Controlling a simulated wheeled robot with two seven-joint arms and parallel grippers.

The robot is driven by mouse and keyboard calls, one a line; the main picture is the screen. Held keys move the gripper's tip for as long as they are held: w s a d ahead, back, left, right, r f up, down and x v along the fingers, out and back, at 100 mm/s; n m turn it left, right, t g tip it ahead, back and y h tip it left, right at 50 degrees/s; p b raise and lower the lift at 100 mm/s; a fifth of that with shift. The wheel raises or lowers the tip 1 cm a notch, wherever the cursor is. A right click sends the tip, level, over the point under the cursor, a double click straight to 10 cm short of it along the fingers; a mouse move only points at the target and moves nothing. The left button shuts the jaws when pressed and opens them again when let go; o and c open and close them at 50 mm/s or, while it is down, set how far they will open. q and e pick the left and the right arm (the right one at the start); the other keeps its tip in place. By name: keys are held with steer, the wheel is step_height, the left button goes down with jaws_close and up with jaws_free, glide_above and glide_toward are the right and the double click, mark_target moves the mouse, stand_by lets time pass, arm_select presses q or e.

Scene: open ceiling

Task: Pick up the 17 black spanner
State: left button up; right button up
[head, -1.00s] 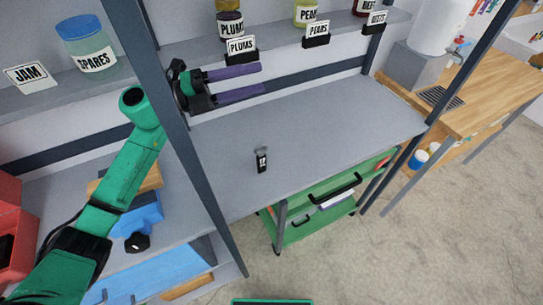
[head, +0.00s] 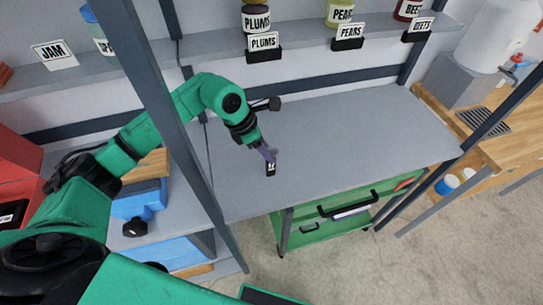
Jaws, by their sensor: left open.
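The black spanner (head: 271,170) lies on the grey bench top (head: 340,135), a small dark piece with a white label that is too small to read for certain. My right gripper is not in view.
A grey upright post (head: 175,120) stands left of the spanner, in front of my left arm. A shelf above holds jars with PLUMS (head: 264,42), PEARS and BEETS cards. A green drawer cart (head: 325,222) stands under the bench. The bench's right side is clear.

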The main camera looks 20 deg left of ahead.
arm_select(q)
steer(key=x, duration=0.1)
steer(key=p+x, duration=0.1)
steer(key=shift+d+f, duration=0.25)
steer(key=shift+d, duration=0.15)
steer(key=shift+f, duration=0.3)
steer(key=shift+w, duration=0.1)
jaws_close()
